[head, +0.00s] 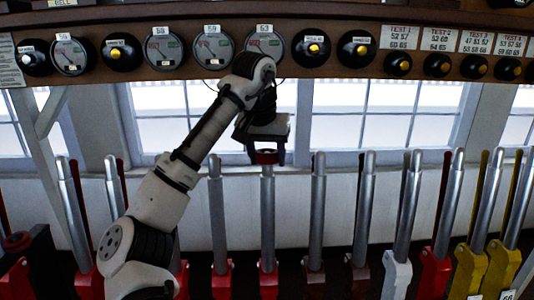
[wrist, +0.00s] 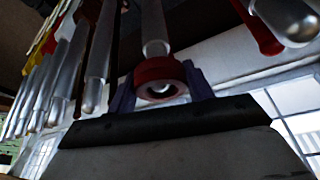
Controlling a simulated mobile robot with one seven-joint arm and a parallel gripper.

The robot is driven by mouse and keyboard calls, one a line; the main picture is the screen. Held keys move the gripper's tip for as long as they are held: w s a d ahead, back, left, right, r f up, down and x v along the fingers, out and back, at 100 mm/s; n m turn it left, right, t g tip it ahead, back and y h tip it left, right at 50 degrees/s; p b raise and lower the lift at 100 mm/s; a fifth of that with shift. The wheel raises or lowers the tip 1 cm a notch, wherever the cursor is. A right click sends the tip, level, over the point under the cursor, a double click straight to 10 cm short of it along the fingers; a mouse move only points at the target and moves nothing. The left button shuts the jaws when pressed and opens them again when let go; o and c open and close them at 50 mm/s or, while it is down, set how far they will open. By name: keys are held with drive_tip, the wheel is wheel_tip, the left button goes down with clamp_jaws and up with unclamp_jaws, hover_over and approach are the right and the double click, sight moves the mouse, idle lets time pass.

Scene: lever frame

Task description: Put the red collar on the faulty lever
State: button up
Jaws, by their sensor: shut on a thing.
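The red collar (head: 266,157) is a thick ring held between the fingers of my gripper (head: 267,160). It also shows in the wrist view (wrist: 148,70), with a dark finger on each side. A silver lever (head: 267,205) with a red base stands directly below the collar in the head view. In the wrist view the same lever's shaft (wrist: 153,25) meets the collar, and its rounded tip shows in the ring's opening. The tip is at or just inside the ring; how deep I cannot tell. No mark showing which lever is faulty is legible.
Neighbouring silver levers (head: 217,210) (head: 317,205) stand close on both sides in a long row. A shelf of round dials (head: 212,47) and labels runs above my gripper. Windows lie behind.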

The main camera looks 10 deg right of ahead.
drive_tip(key=shift+f, duration=0.3)
drive_tip(key=shift+s+f+b, duration=0.15)
drive_tip(key=shift+f+b, duration=0.2)
drive_tip(key=shift+f, duration=0.3)
drive_tip(key=o, duration=1.2)
drive_tip(key=shift+c, duration=0.2)
drive_tip(key=p+v, duration=0.3)
drive_tip(key=shift+a+r, duration=0.1)
drive_tip(key=shift+r, duration=0.15)
drive_tip(key=shift+v, duration=2.8)
